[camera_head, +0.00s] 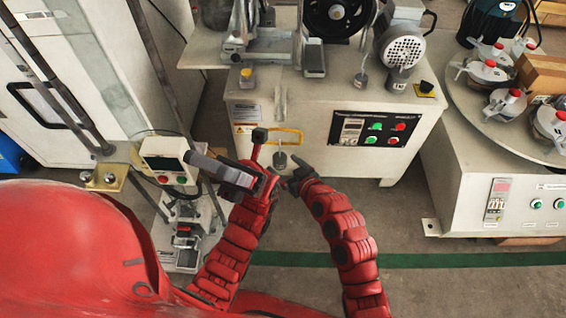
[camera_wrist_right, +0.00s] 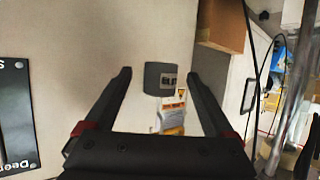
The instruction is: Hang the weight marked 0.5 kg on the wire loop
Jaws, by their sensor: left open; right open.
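A yellow loop-like outline (camera_head: 297,131) shows behind the weight's stem. I cannot tell whether the stem is hooked on anything.
The white machine (camera_head: 330,172) has a button panel (camera_head: 374,129) on its front. A round table (camera_head: 465,95) with several discs is at the right. A small display device (camera_head: 165,150) is at the left.

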